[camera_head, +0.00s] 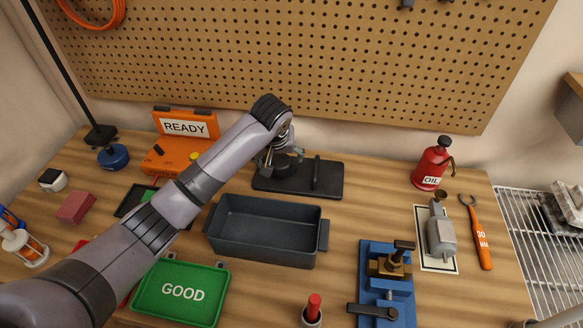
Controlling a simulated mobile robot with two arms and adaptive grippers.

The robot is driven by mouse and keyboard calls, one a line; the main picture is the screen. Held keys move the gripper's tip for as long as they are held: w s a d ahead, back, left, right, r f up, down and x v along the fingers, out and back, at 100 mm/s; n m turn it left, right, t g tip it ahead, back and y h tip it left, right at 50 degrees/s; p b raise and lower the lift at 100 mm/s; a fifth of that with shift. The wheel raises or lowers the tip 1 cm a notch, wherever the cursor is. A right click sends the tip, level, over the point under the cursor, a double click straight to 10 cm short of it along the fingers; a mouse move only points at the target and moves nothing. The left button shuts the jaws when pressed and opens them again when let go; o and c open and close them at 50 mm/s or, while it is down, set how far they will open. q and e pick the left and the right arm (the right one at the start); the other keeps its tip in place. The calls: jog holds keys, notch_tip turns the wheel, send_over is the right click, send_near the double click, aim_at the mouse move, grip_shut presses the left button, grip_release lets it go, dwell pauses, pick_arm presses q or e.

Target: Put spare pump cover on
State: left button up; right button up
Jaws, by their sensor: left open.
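My left arm reaches in from the lower left across the table. My left gripper (281,164) is open over the left part of a black stand (325,192) with an upright post. A dark rounded piece shows between and below its fingers; the gripper partly hides it, and I cannot tell whether it is touched or whether it is the spare pump cover. A blue fixture (374,287) with a brass part (390,266) and black handles stands at the front right. My right gripper is out of view.
An empty dark bin (325,238) sits mid-table. A green GOOD tray (180,292) is in front, partly behind my arm. An orange READY case (186,127) stands at the back left. A red oil bottle (432,166) and orange wrench (479,235) are at the right.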

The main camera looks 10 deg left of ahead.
aim_at(280, 160)
pick_arm(q)
jog(key=shift+p+x, duration=0.3)
jog(key=shift+x, duration=1.55)
jog(key=shift+w+a, duration=0.1)
jog(key=shift+w, duration=0.1)
jog(key=shift+c, duration=0.3)
jog(key=shift+r, duration=0.15)
jog(key=c, duration=1.6)
